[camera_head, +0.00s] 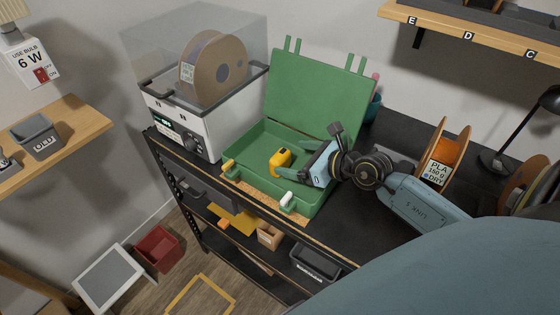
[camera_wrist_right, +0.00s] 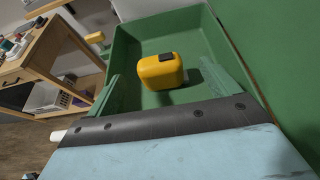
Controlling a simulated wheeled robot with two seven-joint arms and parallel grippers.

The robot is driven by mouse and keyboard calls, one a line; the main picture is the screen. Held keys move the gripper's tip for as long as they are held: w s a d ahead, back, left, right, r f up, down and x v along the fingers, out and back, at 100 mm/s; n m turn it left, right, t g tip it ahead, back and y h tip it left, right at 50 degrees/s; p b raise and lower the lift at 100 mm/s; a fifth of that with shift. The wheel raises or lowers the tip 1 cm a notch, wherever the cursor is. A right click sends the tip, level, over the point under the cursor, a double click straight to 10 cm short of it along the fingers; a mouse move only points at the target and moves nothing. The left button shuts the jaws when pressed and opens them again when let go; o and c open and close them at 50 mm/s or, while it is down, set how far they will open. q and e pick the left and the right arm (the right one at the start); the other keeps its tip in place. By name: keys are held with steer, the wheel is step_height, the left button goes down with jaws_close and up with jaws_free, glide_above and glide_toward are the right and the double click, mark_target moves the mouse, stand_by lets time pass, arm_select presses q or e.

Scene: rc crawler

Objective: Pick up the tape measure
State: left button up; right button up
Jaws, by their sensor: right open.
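The yellow tape measure (camera_head: 280,159) with a black patch sits inside the open green case (camera_head: 240,185), on its floor. In the right wrist view the tape measure (camera_wrist_right: 160,72) is ahead of my right gripper, roughly centred between the finger directions. My right gripper (camera_head: 296,161) reaches into the case from the right, its fingers apart and pointing at the tape measure. Nothing is held in it. Whether a finger touches the tape measure I cannot tell. My left gripper is not in view.
The case's raised lid (camera_head: 318,95) stands behind. A white filament dryer (camera_head: 210,125) with a spool is left of the case. An orange spool (camera_head: 445,152) and a black lamp (camera_head: 497,160) stand to the right. The case's low walls surround the tape measure.

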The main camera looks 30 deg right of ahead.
mark_target(275, 155)
steer(key=shift+x, duration=3.6)
steer(key=shift+a, duration=0.1)
steer(key=shift+s, duration=0.1)
steer(key=c, duration=1.2)
